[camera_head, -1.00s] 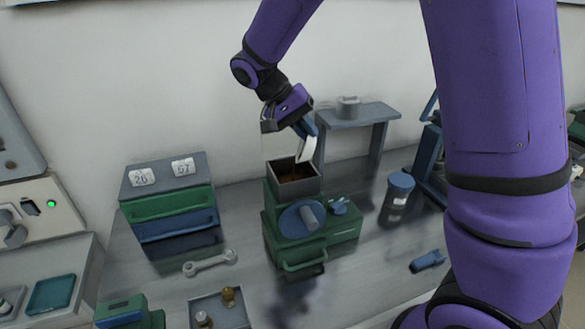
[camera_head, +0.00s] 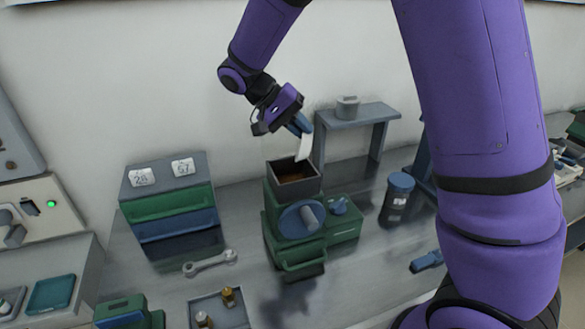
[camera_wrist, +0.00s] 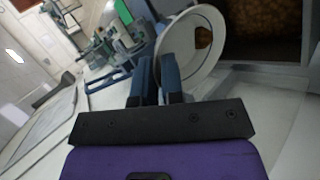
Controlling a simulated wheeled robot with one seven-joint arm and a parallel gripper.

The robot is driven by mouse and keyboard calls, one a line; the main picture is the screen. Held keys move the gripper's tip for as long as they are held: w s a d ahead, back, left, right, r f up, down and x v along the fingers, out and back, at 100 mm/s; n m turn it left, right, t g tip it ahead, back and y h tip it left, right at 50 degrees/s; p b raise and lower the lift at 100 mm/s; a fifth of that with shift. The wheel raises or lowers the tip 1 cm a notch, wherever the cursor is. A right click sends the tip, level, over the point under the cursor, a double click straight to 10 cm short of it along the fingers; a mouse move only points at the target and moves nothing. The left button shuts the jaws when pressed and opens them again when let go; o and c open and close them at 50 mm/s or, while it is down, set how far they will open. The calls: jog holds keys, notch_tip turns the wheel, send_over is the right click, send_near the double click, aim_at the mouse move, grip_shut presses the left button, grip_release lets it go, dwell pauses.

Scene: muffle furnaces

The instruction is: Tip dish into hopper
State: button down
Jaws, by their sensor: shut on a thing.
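My gripper (camera_head: 298,125) is shut on a white dish (camera_head: 304,146) and holds it tilted steeply above the hopper. In the wrist view my gripper's blue fingers (camera_wrist: 157,80) pinch the dish's rim, and the white dish (camera_wrist: 187,58) has a small brown bit on its inner face. The hopper (camera_head: 294,182) is a grey open square box on top of a green machine. Brown material lies in it, and the wrist view shows this brown grainy material (camera_wrist: 262,28) too. The dish is above the hopper's back right side; I cannot tell whether it touches the rim.
The green machine (camera_head: 285,253) has a blue round disc at its front. A grey stand (camera_head: 360,116) with a small pot (camera_head: 347,106) is behind right. A blue-lidded jar (camera_head: 397,198) stands right. Drawers (camera_head: 170,205), a wrench (camera_head: 209,262) and a tray (camera_head: 222,312) are left and front.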

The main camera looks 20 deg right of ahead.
jog(key=shift+w+d, duration=0.1)
jog(key=shift+w, duration=0.25)
jog(key=shift+s, duration=0.1)
jog(key=shift+s+a+h, duration=0.4)
jog(key=shift+a+h, duration=0.1)
jog(key=shift+a, duration=0.05)
jog(key=shift+s+a+r, duration=0.1)
jog(key=shift+s+a, duration=0.15)
jog(key=shift+s, duration=0.3)
jog(key=shift+s+a, duration=0.2)
jog(key=shift+s, duration=0.3)
jog(key=shift+w+d, duration=0.25)
jog(key=shift+w, duration=0.3)
jog(key=shift+w+d, duration=0.2)
jog(key=shift+w, duration=0.35)
jog(key=shift+s, duration=0.1)
